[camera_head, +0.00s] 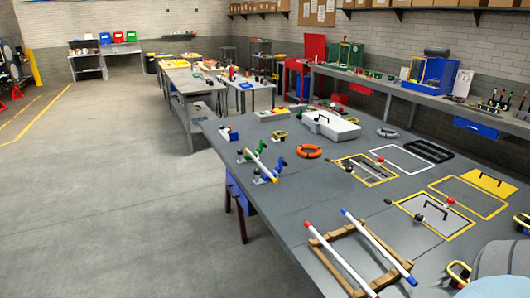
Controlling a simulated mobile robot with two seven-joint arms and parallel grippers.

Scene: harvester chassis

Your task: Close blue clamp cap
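On the near-left part of the long grey workbench, a white tube (262,166) with a yellow end and a blue end lies across small clamp-like fixtures. A blue upright piece (280,163) stands at its right side, and a green piece (243,156) is near its left side. A blue and white block (229,134) sits farther back by the left edge. The parts are too small to tell which is the blue clamp cap or whether it is open.
A wooden frame (323,252) with a red-ended tube (340,258) and a blue-ended tube (378,246) lies near the front. An orange ring (309,152), a white case (330,125) and yellow-edged panels (433,212) occupy the bench. Open floor (110,200) lies left.

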